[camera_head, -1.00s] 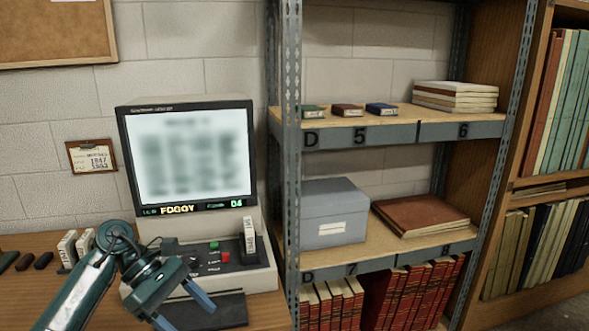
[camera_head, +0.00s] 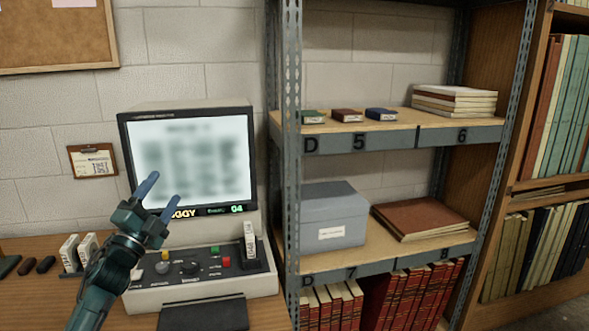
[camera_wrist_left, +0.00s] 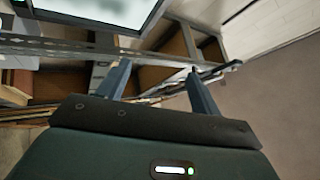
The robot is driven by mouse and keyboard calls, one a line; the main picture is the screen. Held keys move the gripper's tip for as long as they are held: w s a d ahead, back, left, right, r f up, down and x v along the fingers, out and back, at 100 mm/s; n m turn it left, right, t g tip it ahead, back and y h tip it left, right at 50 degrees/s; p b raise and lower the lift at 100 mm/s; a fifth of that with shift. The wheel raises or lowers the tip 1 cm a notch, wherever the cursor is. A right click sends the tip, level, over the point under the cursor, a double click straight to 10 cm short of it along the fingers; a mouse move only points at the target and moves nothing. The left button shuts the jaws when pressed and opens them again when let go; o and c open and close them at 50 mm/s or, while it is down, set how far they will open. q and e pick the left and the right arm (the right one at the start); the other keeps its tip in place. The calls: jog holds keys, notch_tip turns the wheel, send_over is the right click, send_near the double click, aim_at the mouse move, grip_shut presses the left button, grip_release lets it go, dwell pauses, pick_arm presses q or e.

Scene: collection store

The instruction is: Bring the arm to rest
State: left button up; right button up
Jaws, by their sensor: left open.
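My left gripper (camera_head: 162,190) is raised in front of the lower left part of the reader's screen in the head view. Its two blue fingers are apart and point up, with nothing between them. The fingers also show apart and empty in the left wrist view (camera_wrist_left: 158,78). The microfilm reader (camera_head: 262,285) stands on the wooden desk, its screen (camera_head: 205,150) lit with a blurred page. The label under the screen is partly hidden by the gripper; "GGY" and "04" show. My right gripper is in neither view.
A white box (camera_head: 249,242) stands upright on the reader's panel, right of its buttons. White boxes (camera_head: 70,253) and dark small items (camera_head: 27,265) sit on the desk at left. A metal shelf (camera_head: 360,143) with a grey box (camera_head: 332,215) and books stands at right.

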pick_arm(q)
jog(key=w+a+f+n+g+y, duration=0.1)
jog(key=a+f+n+g+y, duration=0.3)
jog(key=n, duration=0.5)
jog(key=w+a+f+n+g+y, duration=0.25)
jog(key=f+n+y, duration=0.25)
jog(key=f+n, duration=0.3)
jog(key=s+d+f+g+h, duration=0.1)
jog(key=s+d+f, duration=0.3)
jog(key=s+f, duration=0.15)
jog(key=s+d+f+h, duration=0.1)
jog(key=s+d+f, duration=0.25)
jog(key=f, duration=0.25)
jog(key=s+d+f+g+h, duration=0.1)
jog(key=s+d+f, duration=0.3)
jog(key=s, duration=0.6)
jog(key=s+d+f+g+h, duration=0.1)
jog(key=s+d+f, duration=0.3)
jog(key=s, duration=0.6)
jog(key=s+d+f+g+h, duration=0.1)
jog(key=s+d+f, duration=0.4)
jog(key=s, duration=0.6)
jog(key=shift+d+g, duration=0.2)
jog(key=shift+g, duration=0.65)
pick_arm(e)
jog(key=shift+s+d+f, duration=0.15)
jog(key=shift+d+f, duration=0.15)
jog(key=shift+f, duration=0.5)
